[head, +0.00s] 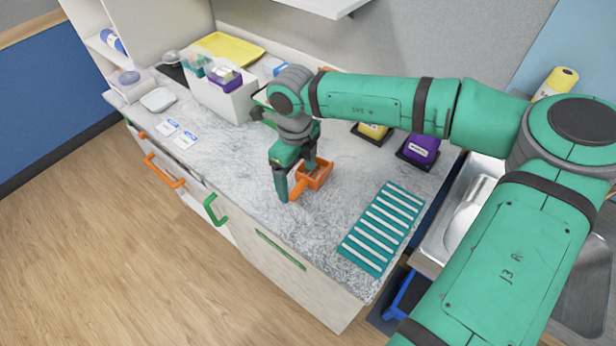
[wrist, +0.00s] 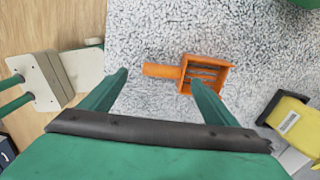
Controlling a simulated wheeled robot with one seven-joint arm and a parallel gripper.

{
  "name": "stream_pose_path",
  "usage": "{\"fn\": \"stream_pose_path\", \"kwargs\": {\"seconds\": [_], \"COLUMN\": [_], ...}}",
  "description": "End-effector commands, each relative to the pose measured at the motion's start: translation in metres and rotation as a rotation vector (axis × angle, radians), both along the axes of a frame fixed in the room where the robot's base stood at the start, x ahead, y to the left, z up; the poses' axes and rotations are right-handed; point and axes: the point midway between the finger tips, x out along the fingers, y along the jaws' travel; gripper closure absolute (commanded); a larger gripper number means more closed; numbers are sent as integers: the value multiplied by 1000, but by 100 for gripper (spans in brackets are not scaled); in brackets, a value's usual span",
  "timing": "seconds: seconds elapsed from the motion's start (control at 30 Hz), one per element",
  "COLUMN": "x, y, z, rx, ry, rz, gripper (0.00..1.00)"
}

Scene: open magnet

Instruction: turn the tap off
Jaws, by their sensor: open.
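No tap shows in either view. The metal sink (head: 462,222) is at the right in the head view, largely covered by my arm. My gripper (head: 296,181) is over the counter, its fingers pointing down and open. An orange scoop (head: 316,176) with a slotted basket lies on the counter at the fingertips. In the wrist view, the scoop's handle (wrist: 161,71) lies between the open fingers of my gripper (wrist: 158,78), and its basket is by the right finger. I cannot tell whether the fingers touch it.
Purple (head: 420,148) and yellow (head: 372,131) containers stand behind. A white bin (head: 222,97) and yellow tray (head: 228,46) are further back.

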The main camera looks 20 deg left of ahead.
Motion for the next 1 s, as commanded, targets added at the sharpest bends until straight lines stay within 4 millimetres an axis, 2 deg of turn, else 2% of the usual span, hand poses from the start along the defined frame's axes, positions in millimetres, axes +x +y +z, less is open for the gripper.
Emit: {"fn": "stream_pose_path", "kwargs": {"seconds": [0.33, 0.6, 0.67, 0.8, 1.0], "x": [5, 6, 6, 6, 6], "y": [2, 2, 1, 1, 1], "z": [-43, -48, -48, -48, -48], "rx": [1, 1, 1, 1, 1], "ry": [2, -1, -1, -1, -1], "rz": [1, 0, 0, 0, 0], "gripper": [18, 18, 30, 63, 67]}}
